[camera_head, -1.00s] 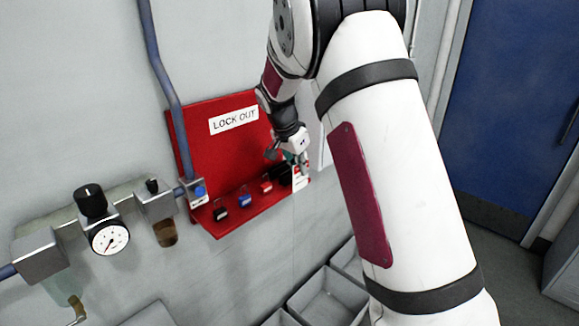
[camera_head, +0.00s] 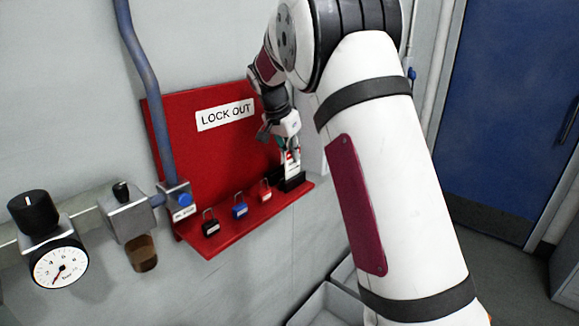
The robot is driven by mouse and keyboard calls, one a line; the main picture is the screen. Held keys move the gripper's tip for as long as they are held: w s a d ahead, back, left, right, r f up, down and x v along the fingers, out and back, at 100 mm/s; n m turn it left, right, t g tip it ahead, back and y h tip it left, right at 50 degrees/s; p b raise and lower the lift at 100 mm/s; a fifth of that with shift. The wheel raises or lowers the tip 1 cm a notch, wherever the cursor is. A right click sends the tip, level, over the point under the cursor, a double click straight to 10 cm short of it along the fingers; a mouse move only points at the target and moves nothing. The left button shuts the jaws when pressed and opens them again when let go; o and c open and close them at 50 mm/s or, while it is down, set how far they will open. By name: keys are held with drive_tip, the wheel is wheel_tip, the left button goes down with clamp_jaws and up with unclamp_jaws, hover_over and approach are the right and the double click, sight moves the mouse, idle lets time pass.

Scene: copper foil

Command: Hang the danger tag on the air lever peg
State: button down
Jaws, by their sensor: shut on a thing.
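The danger tag (camera_head: 291,164) is a small white card with a red band. It hangs upright from my gripper (camera_head: 287,147), which is shut on its upper part. The tag is just above or partly in a black holder (camera_head: 293,183) at the right end of the red shelf; I cannot tell whether they touch. A blue knob (camera_head: 185,198) with a small label sits on the pipe fitting at the board's left edge. I cannot make out a peg on it.
The red lockout board (camera_head: 215,150) carries a shelf with a black padlock (camera_head: 210,228), a blue padlock (camera_head: 240,211) and a red padlock (camera_head: 265,195). A pressure gauge (camera_head: 60,267) and filter bowl (camera_head: 142,254) stand left. Grey bins (camera_head: 325,305) sit below.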

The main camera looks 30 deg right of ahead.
drive_tip(key=shift+s+f, duration=0.2)
drive_tip(key=shift+f, duration=1.1)
drive_tip(key=shift+f, duration=0.1)
drive_tip(key=c, duration=1.8)
unclamp_jaws()
drive_tip(key=shift+p, duration=0.3)
drive_tip(key=b+v, duration=0.3)
drive_tip(key=v, duration=1)
drive_tip(key=shift+w+r, duration=0.2)
drive_tip(key=shift+r, duration=0.25)
